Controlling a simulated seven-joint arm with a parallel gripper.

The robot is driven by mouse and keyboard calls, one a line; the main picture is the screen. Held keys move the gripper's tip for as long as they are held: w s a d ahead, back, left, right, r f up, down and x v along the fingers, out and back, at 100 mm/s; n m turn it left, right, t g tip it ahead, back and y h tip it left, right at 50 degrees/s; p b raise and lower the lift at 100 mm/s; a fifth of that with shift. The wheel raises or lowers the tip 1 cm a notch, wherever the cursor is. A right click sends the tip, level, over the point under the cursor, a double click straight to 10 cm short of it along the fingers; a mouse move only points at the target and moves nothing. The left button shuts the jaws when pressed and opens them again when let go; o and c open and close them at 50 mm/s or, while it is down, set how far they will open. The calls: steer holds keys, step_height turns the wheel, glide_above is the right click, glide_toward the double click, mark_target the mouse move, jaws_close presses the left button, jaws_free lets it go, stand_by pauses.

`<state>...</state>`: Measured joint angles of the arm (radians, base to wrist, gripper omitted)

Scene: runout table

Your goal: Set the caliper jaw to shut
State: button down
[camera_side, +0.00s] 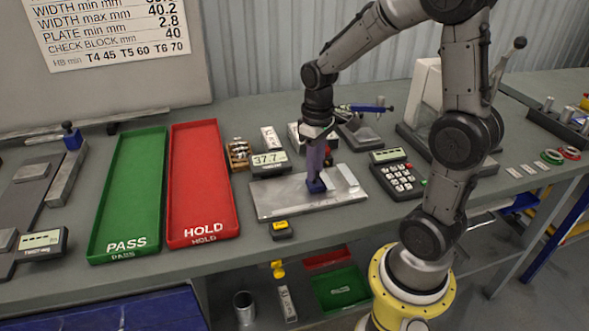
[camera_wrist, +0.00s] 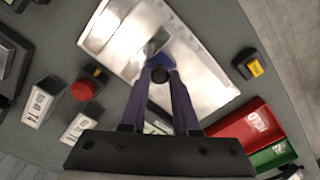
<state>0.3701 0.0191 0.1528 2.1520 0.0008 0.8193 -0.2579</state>
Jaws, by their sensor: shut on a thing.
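The caliper is a flat metal plate (camera_side: 278,198) with a sliding jaw, lying in the middle of the bench; it also shows in the wrist view (camera_wrist: 205,85). A blue knob (camera_side: 316,188) sits on its jaw, and shows in the wrist view (camera_wrist: 152,50) at the fingertips. My gripper (camera_side: 317,179) points down over the plate with its purple fingers (camera_wrist: 161,74) closed on the blue knob. The readout (camera_side: 269,161) behind the plate shows 37.7. The fingers hide part of the knob, and I cannot tell the exact jaw gap.
A red HOLD tray (camera_side: 203,190) and a green PASS tray (camera_side: 128,195) lie left of the plate. A keypad device (camera_side: 398,178) stands to its right. A small black and yellow block (camera_side: 281,230) lies in front. Small blocks (camera_side: 270,138) stand behind.

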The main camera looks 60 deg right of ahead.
steer(key=s+d, duration=0.2)
steer(key=d, duration=0.1)
steer(key=shift+s+r, duration=0.1)
steer(key=shift+s, duration=0.3)
steer(key=c, duration=0.7)
jaws_free()
steer(key=shift+o, duration=0.2)
step_height(320, 180, up, 14)
steer(key=shift+a, duration=0.1)
